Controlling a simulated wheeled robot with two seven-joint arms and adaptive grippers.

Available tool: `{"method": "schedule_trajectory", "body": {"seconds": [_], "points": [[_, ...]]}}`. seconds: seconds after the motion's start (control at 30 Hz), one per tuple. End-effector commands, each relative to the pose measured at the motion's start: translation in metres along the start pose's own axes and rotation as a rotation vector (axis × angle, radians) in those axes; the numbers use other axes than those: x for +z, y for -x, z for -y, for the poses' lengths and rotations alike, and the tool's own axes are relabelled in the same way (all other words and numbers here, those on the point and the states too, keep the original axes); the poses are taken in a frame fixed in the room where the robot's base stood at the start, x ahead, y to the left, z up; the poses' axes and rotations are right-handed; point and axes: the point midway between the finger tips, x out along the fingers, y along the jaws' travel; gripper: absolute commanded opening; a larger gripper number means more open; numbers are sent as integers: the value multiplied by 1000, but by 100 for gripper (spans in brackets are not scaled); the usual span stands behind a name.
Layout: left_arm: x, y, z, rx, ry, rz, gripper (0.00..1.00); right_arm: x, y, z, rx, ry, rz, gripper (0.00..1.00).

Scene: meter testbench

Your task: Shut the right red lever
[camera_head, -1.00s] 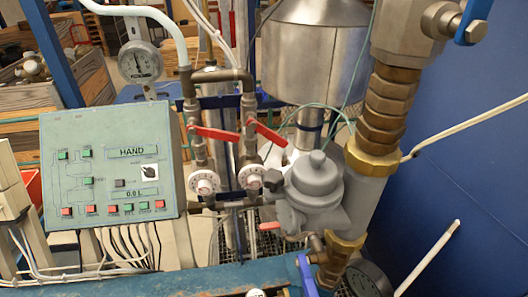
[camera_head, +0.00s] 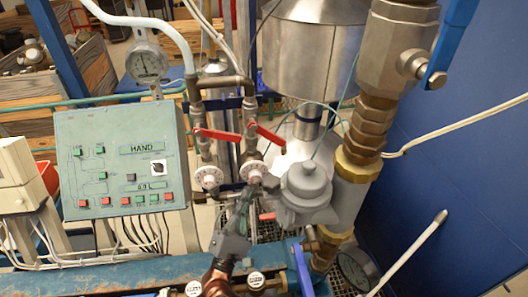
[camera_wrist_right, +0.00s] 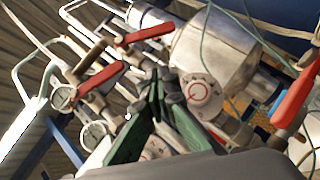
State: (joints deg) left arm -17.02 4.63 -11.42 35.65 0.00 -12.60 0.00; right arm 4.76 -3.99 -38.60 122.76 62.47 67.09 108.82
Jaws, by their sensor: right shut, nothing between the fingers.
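The right red lever (camera_head: 268,134) sits on the right of two upright pipes, slanting down to the right above a white dial (camera_head: 253,171). The left red lever (camera_head: 217,134) lies nearly level on the other pipe. My right gripper (camera_head: 247,190) reaches up from the bottom, below the right lever and apart from it, near the dial. Its green fingers (camera_wrist_right: 157,78) meet at the tips in the right wrist view, with nothing between them. Several red levers show there, and I cannot tell for certain which is the right one. My left gripper is not in view.
A control panel (camera_head: 121,163) stands left of the pipes. A grey valve body (camera_head: 306,188) and a thick brass-fitted pipe (camera_head: 368,125) crowd the right side. A metal vessel (camera_head: 312,55) hangs behind. A blue beam (camera_head: 110,275) crosses the front.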

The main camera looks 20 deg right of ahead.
Motion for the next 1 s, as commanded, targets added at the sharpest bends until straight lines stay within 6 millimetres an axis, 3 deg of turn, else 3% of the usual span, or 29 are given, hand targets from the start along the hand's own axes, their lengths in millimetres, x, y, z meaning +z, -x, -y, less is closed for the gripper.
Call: {"method": "schedule_trajectory", "body": {"seconds": [0.27,0.7,1.0], "points": [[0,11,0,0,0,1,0,-6,-26,-7,-34,6,-12,0],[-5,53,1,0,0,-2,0,-2,-112,-5,-32,6,-12,0],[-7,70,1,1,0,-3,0,19,-132,-2,-32,7,-12,0]]}}
